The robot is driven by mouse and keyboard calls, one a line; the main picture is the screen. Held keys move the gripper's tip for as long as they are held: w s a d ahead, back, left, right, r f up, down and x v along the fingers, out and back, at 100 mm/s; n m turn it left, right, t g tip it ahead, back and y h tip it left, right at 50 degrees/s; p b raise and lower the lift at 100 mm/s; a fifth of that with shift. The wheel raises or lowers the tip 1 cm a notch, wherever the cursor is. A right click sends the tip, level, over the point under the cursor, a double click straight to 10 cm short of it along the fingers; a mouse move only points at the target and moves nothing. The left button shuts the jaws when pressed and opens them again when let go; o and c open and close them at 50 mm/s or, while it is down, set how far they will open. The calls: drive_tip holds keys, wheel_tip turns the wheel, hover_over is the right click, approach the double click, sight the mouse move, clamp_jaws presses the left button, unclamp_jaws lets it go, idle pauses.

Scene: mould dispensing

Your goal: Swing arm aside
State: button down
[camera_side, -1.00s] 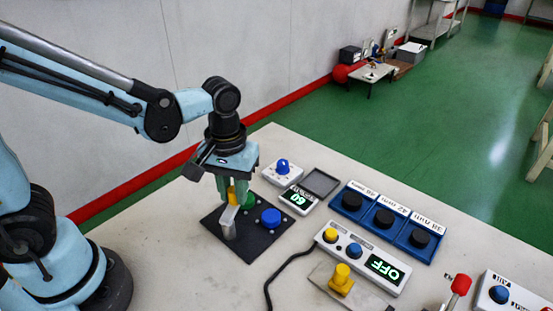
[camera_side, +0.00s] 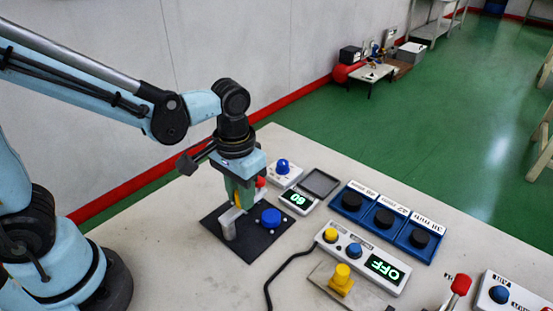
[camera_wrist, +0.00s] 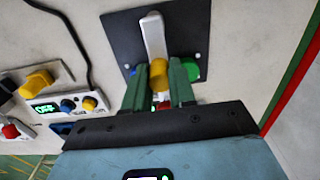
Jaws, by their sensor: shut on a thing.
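The swing arm is a pale metal bar (camera_side: 235,214) on a short post (camera_side: 228,229), mounted on a dark square plate (camera_side: 256,250). Its yellow knob (camera_side: 238,201) is between the green fingers of my gripper (camera_side: 240,196), which is shut on it. In the wrist view the bar (camera_wrist: 154,36) runs away from the yellow knob (camera_wrist: 158,76), with the gripper's fingers (camera_wrist: 160,84) on either side. A blue button (camera_side: 270,217) sits on the plate to the right. A green button (camera_wrist: 192,72) shows in the wrist view but is hidden in the side view.
Behind stand a dial box (camera_side: 283,175) and a scale reading 60 (camera_side: 298,200). To the right are blue trays with black knobs (camera_side: 383,217), a control box reading OFF (camera_side: 361,260), a yellow-knobbed piece (camera_side: 342,281) and a red-topped lever (camera_side: 461,284). A cable crosses the table.

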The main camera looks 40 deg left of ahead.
drive_tip(key=m, duration=0.1)
drive_tip(key=d+m, duration=0.1)
drive_tip(key=m, duration=0.2)
drive_tip(key=shift+s+d+m, duration=0.15)
drive_tip(key=shift+d+m, duration=0.15)
drive_tip(key=shift+d, duration=0.05)
drive_tip(key=m, duration=0.2)
drive_tip(key=s+d+m, duration=0.1)
drive_tip(key=m, duration=0.1)
drive_tip(key=shift+d+m, duration=0.15)
drive_tip(key=shift+m, duration=0.15)
drive_tip(key=m, duration=0.2)
drive_tip(key=s+d+m, duration=0.1)
drive_tip(key=m, duration=0.1)
drive_tip(key=shift+s+m, duration=0.1)
drive_tip(key=shift+m, duration=0.2)
drive_tip(key=shift+s+d+m, duration=0.1)
drive_tip(key=shift+s+m, duration=0.3)
drive_tip(key=shift+m, duration=0.7)
drive_tip(key=shift+s+m, duration=0.35)
drive_tip(key=shift+m, duration=0.75)
drive_tip(key=c, duration=0.9)
unclamp_jaws()
drive_tip(key=shift+c, duration=0.2)
drive_tip(key=shift+r, duration=0.15)
wheel_tip(320, 180, up, 12)
